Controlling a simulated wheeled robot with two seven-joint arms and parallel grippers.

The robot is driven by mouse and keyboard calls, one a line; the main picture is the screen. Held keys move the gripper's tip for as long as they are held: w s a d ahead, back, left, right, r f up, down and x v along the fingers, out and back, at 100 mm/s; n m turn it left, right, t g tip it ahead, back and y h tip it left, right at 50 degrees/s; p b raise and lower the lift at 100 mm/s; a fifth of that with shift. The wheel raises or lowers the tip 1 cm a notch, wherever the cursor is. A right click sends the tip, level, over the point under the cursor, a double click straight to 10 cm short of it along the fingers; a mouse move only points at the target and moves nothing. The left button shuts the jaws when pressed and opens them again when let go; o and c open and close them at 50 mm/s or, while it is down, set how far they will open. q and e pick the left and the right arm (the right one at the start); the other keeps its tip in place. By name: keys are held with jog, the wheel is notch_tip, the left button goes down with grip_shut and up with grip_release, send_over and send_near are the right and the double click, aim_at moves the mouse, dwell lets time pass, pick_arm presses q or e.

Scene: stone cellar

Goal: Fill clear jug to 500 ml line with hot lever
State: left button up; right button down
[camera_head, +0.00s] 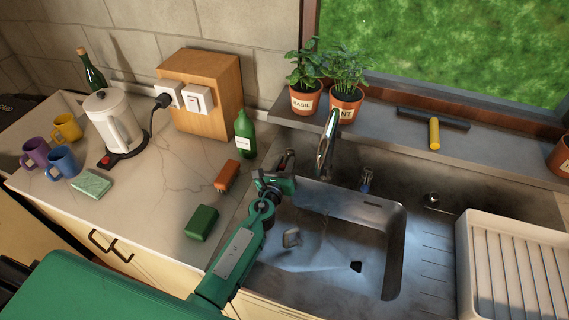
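The metal tap (326,145) arches over the steel sink (393,235) at the centre. A blue-marked lever (367,179) stands right of the tap. My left gripper (287,160) is at the sink's back left corner, left of the tap. It covers the spot where a hot lever could be, and whether its fingers are open or touching anything is unclear. A faint see-through shape, possibly the clear jug (318,253), shows in the sink beside my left forearm. Its outline, 500 ml line and water level cannot be read. My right gripper is out of view.
A green bottle (245,138), an orange sponge or block (227,175) and a green block (201,223) sit left of the sink. A white kettle (113,125) and several mugs are further left. Potted herbs (345,105) stand behind the tap. A white dish rack (480,270) is right.

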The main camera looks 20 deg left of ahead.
pick_arm(q)
grip_shut()
jog(key=shift+w+a+m+g+h+b, duration=0.15)
jog(key=shift+a+m+h+b, duration=0.25)
jog(key=shift+m+h, duration=0.55)
jog(key=shift+s+a+m+g+h+b, duration=0.15)
jog(key=shift+a+m+h+b, duration=0.2)
jog(key=shift+h, duration=1)
jog(key=shift+w+d, duration=0.1)
jog(key=o, duration=0.8)
grip_release()
